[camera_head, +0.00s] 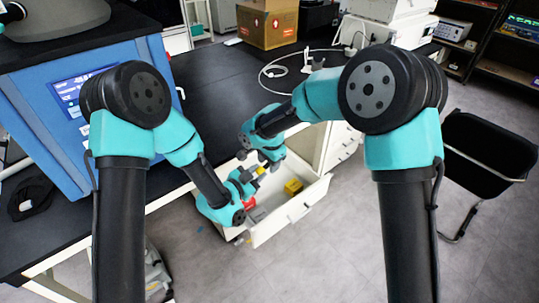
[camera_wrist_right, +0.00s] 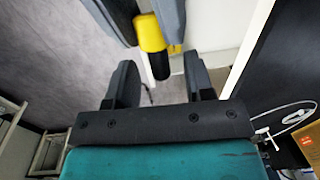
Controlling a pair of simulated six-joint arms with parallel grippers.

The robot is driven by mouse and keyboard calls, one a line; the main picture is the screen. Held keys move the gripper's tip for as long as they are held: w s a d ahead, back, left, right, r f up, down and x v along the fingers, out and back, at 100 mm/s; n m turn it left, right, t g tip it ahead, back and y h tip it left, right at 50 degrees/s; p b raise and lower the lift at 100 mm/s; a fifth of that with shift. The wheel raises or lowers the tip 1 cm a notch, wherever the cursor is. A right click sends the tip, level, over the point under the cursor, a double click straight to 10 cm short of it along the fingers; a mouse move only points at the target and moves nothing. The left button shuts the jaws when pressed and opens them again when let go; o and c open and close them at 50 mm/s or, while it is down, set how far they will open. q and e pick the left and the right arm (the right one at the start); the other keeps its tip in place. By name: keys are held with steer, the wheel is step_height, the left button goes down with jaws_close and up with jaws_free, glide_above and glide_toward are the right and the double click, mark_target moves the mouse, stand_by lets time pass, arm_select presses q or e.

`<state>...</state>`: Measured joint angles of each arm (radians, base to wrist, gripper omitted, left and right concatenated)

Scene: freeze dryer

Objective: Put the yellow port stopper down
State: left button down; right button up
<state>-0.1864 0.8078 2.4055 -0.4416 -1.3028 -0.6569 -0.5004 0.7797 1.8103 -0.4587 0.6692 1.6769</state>
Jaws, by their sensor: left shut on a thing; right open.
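The yellow port stopper (camera_wrist_right: 150,32) shows in the right wrist view, gripped between the dark fingers of my left gripper (camera_wrist_right: 148,12). In the head view a small yellow bit of it (camera_head: 261,170) shows at my left gripper (camera_head: 254,175), above the open white drawer (camera_head: 293,214). My right gripper (camera_wrist_right: 160,82) is open and empty, its two fingers apart just short of the stopper. In the head view my right gripper (camera_head: 268,156) is close behind and above the left one. The stopper's far end is hidden by the left fingers.
A yellow object (camera_head: 293,187) and a red object (camera_head: 249,203) lie in the drawer, with grey pieces beside them. The black bench (camera_head: 225,80) stands behind the drawer. A blue machine (camera_head: 60,130) is at left, a black chair (camera_head: 487,150) at right. Open floor lies in front.

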steer(key=shift+f, duration=0.25)
steer(key=shift+c, duration=0.4)
jaws_close()
arm_select(q)
steer(key=c, duration=0.8)
jaws_free()
